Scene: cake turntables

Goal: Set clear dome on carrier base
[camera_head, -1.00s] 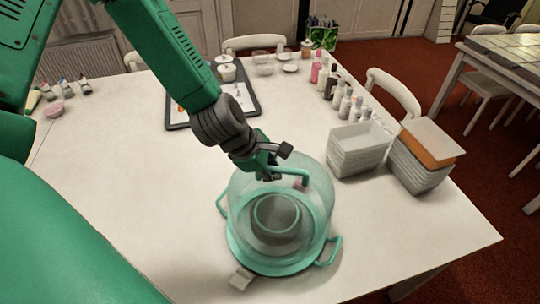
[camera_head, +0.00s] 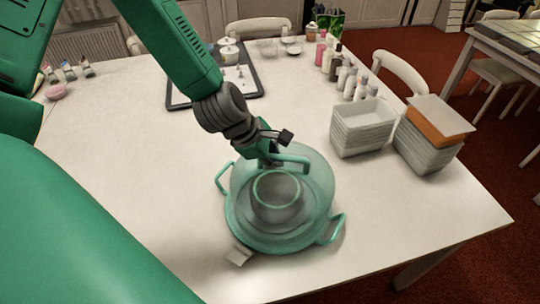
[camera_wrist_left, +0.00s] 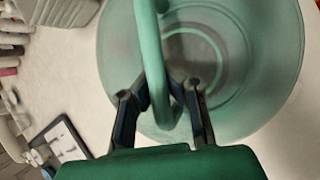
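The clear dome (camera_head: 318,178) has a teal loop handle (camera_head: 293,160) on top. It sits low over the teal carrier base (camera_head: 262,245), with its rim inside or very near the base's rim; I cannot tell if it is fully seated. The base has side handles at its left and right. A round, green-rimmed vessel (camera_head: 276,208) shows through the dome. My left gripper (camera_head: 277,162) is at the handle, also seen in the left wrist view (camera_wrist_left: 164,88) with a finger on each side of the dome's handle (camera_wrist_left: 153,50). My right gripper is not in view.
Stacked white tubs (camera_head: 361,130) and grey tubs with an orange layer (camera_head: 428,140) stand at right. Bottles (camera_head: 345,75) and a dark tray (camera_head: 180,97) are behind. The table's left middle is clear.

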